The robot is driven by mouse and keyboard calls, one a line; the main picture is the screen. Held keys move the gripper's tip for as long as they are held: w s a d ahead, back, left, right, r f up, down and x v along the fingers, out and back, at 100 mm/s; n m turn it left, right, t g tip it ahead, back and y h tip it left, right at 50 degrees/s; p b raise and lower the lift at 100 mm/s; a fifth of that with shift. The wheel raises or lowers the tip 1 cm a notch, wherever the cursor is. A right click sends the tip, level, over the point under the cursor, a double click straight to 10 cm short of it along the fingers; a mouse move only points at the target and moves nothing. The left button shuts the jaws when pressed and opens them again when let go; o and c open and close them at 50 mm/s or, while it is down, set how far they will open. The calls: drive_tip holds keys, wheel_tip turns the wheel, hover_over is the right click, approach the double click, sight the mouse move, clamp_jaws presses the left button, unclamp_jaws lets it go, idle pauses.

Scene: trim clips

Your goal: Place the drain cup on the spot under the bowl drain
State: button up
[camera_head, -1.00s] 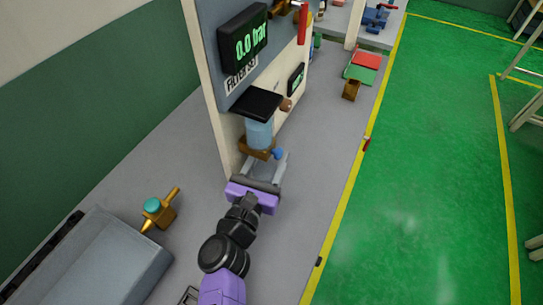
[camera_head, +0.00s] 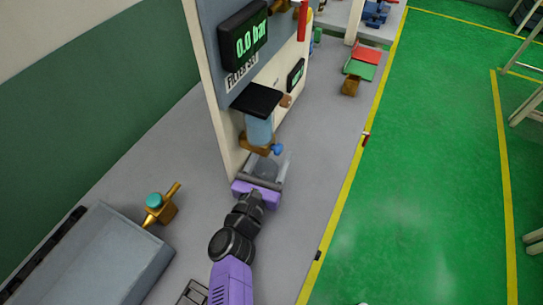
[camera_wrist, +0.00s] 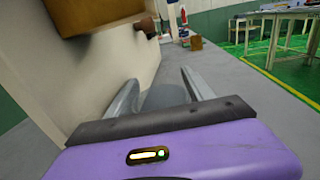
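The filter bowl (camera_head: 259,131) is a pale blue cylinder on the panel in the head view, with a brown-gold fitting (camera_head: 256,145) and a blue knob (camera_head: 277,149) below it. A grey rounded cup, seemingly the drain cup (camera_head: 266,168), sits just in front of and below that fitting. My gripper (camera_head: 268,161) has one finger on each side of the cup. In the wrist view the cup (camera_wrist: 165,97) shows between my gripper's fingers (camera_wrist: 160,80), which look spread with gaps beside it. The cup's base and the marked spot are hidden.
The white panel (camera_head: 232,155) stands close at my gripper's left. A brass valve with a teal cap (camera_head: 157,205) and a grey case (camera_head: 105,255) lie at the left. Red and green bins (camera_head: 362,67) stand farther back. The bench is clear to the right.

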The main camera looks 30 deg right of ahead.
sight(267, 174)
drive_tip(key=shift+r, duration=0.2)
drive_tip(key=shift+s+a+f, duration=0.1)
drive_tip(key=shift+s+a, duration=0.05)
drive_tip(key=shift+a, duration=0.1)
drive_tip(key=b+v, duration=0.1)
drive_tip(key=v, duration=0.6)
drive_tip(key=shift+d+b, duration=0.1)
drive_tip(key=shift+b, duration=0.3)
